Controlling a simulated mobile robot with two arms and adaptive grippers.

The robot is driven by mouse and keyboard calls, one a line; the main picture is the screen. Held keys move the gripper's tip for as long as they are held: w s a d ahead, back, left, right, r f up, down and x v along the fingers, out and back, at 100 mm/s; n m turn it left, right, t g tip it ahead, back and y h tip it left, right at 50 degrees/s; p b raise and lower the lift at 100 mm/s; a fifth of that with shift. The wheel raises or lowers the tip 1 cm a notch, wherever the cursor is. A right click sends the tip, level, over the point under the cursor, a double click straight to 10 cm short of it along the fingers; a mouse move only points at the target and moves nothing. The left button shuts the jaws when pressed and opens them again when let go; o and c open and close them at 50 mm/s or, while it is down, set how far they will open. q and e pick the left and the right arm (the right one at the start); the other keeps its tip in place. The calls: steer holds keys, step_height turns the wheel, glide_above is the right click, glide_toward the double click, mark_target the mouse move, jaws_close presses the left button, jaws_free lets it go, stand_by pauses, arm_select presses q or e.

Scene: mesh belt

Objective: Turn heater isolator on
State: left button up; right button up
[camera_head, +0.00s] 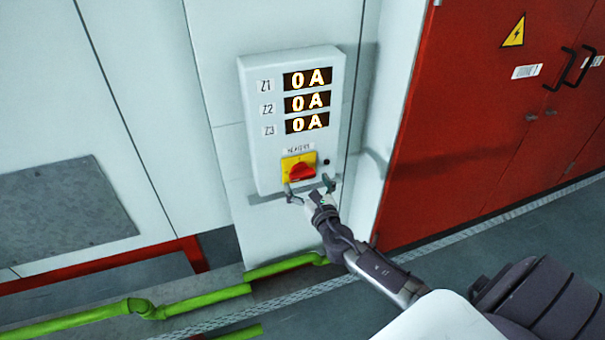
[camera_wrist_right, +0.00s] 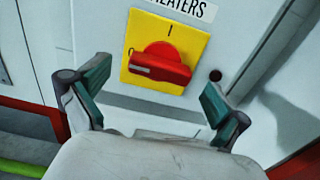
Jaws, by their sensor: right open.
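The heater isolator is a red rotary knob (camera_head: 302,172) on a yellow plate (camera_head: 287,162), low on a pale grey panel box (camera_head: 262,95). In the right wrist view the red knob (camera_wrist_right: 165,66) has its handle lying roughly horizontal, its white-marked end to the left. An "I" is at the top of the yellow plate (camera_wrist_right: 190,37), and part of a mark shows at its left edge. My right gripper (camera_head: 308,187) is open just below and in front of the knob, its fingers apart with nothing between them. My left gripper is out of view.
Displays on the box (camera_head: 307,102) for Z1, Z2 and Z3 each read 0 A. A small dark round fitting (camera_head: 326,162) is right of the knob. A red cabinet (camera_head: 470,120) stands at right. Green pipes (camera_head: 200,298) run low along the wall.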

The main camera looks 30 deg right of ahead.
mark_target(304, 179)
steer(key=shift+x, duration=1.2)
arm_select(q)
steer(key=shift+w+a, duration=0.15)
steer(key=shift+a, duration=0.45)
arm_select(e)
steer(key=shift+w+d, duration=0.1)
steer(key=shift+w, duration=0.3)
steer(key=c, duration=1.2)
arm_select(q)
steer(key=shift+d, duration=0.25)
arm_select(e)
steer(key=shift+o, duration=0.2)
